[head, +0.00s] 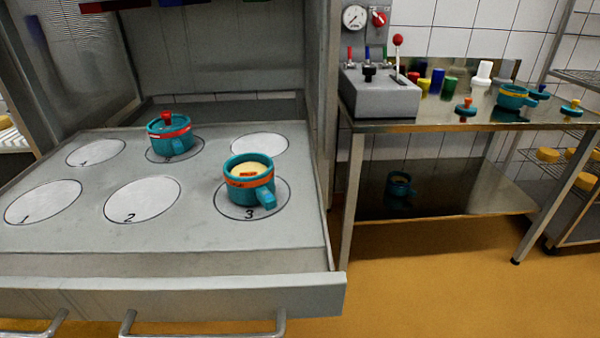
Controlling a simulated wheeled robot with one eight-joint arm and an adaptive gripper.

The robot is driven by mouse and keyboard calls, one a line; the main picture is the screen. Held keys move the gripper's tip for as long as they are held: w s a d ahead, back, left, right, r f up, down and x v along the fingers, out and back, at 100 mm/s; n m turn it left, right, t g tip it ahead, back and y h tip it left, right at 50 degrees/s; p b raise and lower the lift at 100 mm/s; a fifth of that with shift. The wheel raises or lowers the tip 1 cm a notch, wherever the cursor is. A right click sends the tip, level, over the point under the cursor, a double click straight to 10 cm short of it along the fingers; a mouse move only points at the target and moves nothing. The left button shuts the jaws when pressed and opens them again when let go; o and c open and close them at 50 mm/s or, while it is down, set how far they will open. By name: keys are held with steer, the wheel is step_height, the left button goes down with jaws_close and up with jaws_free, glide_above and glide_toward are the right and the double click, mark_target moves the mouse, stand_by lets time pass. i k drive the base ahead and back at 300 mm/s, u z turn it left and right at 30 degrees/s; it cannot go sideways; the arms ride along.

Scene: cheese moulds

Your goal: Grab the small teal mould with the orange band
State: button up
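A teal mould (240,195) with an orange band stands upright on circle 3 of the press bed. It has no lid on, pale yellow filling shows inside, and its handle points front right. A second teal mould (171,147) with a red band stands on a back circle, with a red-knobbed lid on it. Another teal mould (514,98) with an orange-yellow band stands on the steel table at right. A dim teal mould (399,185) shows on that table's lower shelf; its band is hard to make out. My gripper is not in view.
The grey press bed (100,238) has several empty circles, including 1 and 2. The steel table (440,124) holds a control box (380,95), loose teal lids (465,109) and coloured cylinders. Racks with yellow cheeses stand at far right. Yellow floor (440,280) is clear in front.

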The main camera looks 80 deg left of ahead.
mark_target(260, 189)
steer(key=i, duration=1.9)
steer(key=u, duration=4.6)
steer(key=i, duration=1.05)
steer(key=u, duration=0.05)
